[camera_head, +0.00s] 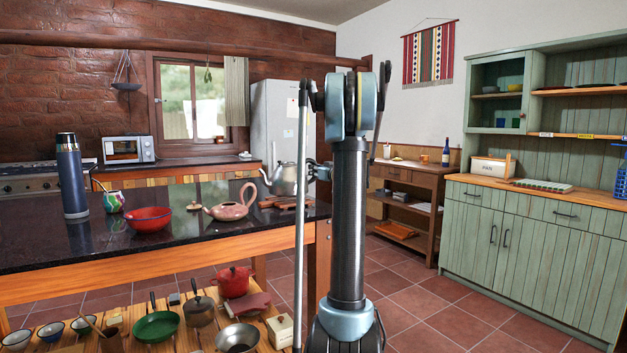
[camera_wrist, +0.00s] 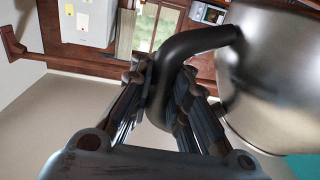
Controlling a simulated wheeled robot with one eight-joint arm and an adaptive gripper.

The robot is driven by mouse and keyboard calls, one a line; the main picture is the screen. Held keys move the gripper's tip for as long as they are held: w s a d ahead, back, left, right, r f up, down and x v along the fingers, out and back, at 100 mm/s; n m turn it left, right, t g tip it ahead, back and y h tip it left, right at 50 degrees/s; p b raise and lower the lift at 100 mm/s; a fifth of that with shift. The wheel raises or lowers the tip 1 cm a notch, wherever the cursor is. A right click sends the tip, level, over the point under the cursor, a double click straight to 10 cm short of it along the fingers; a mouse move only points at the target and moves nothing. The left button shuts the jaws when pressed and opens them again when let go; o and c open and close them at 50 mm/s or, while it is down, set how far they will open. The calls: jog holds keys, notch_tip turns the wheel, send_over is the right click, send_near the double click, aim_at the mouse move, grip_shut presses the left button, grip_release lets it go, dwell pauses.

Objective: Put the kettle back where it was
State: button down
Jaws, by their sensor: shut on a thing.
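The silver metal kettle (camera_head: 285,180) is in the middle of the head view, over the right end of the dark table top. Its spout points left. My gripper (camera_head: 315,172) is at the kettle's right side, partly hidden by my arm. In the wrist view my gripper (camera_wrist: 162,95) is shut around the kettle's dark curved handle (camera_wrist: 190,45), with a finger on each side. The shiny kettle body (camera_wrist: 270,75) fills the right of that view. The head view does not clearly show the gap between kettle base and table.
The dark table top (camera_head: 110,238) holds a pink teapot (camera_head: 232,211), a wooden trivet (camera_head: 283,202), a red bowl (camera_head: 149,219) and a blue flask (camera_head: 71,178). Several pans and pots stand on its lower shelf. A wooden side table (camera_head: 415,172) and green cabinet (camera_head: 530,240) are at right.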

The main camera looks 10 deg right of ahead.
jog(key=shift+f, duration=1.2)
jog(key=c, duration=1.5)
grip_release()
jog(key=shift+f, duration=0.1)
jog(key=shift+c, duration=0.2)
jog(key=v, duration=1.2)
